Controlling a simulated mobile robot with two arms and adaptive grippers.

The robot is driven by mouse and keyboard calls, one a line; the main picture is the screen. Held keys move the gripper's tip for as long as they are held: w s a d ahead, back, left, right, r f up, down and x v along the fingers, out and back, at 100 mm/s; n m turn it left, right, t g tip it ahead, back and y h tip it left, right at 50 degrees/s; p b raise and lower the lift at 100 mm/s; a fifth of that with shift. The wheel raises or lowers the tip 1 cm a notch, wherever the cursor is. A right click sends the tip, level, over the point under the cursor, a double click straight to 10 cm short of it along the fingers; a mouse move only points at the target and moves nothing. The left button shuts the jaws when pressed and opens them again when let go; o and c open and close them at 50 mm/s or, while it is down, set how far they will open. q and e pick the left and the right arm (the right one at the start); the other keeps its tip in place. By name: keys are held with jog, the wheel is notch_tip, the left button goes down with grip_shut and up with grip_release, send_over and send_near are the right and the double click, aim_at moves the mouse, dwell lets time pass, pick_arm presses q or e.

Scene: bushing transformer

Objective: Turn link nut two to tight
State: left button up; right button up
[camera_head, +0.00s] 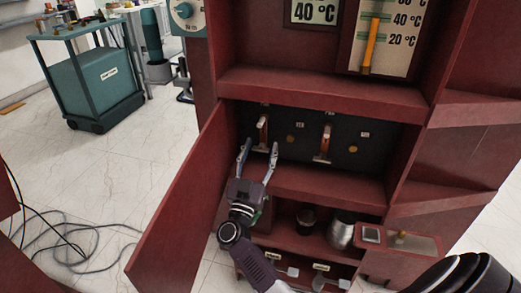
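Two link fittings with orange and pale metal parts sit on the dark back panel (345,160) of an open compartment in the red cabinet. One is the left link (263,131), the other the right link (325,143). Their nuts are too small to make out, and I cannot tell which is link nut two. My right gripper (260,147) points up at the compartment, fingers spread and nothing between them. Its fingertips appear just below the left link; I cannot tell whether they touch anything. My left gripper is not in view.
An open red door (183,200) stands close to the left of my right gripper. A lower shelf holds a metal cup (341,232) and a dark cup (306,219). A green cart (95,85) and loose cables (70,245) are on the floor at left.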

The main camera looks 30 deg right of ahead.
jog(key=shift+v, duration=3.75)
